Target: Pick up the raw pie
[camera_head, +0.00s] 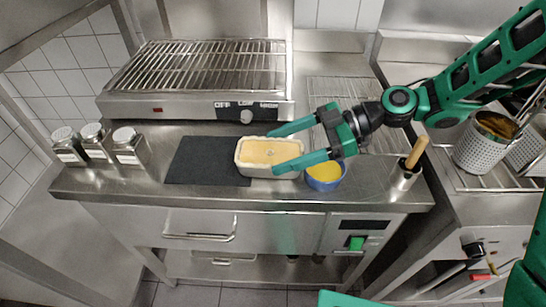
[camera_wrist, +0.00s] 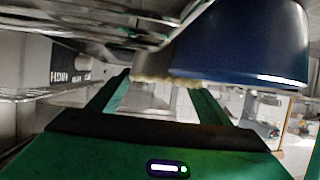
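The raw pie (camera_head: 258,158) is a pale, roughly rectangular pie with a crimped rim and a yellowish top. It sits on the counter, partly over the right edge of a dark mat (camera_head: 205,162). My green gripper (camera_head: 273,152) reaches in from the right. Its fingers are spread, one at the pie's far side and one at its near side, overlapping its right part in the picture. I cannot tell whether they touch it. In the wrist view a strip of the pie's pale crimped rim (camera_wrist: 152,80) shows between the open fingers, partly hidden behind a blue bowl (camera_wrist: 240,45).
The blue bowl with yellow contents (camera_head: 325,175) stands right of the pie, below my gripper. A grill (camera_head: 200,75) is behind. Several shakers (camera_head: 98,143) stand at the left. A metal holder with a wooden-handled tool (camera_head: 405,175) is at the right, near a wire rack (camera_head: 345,95).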

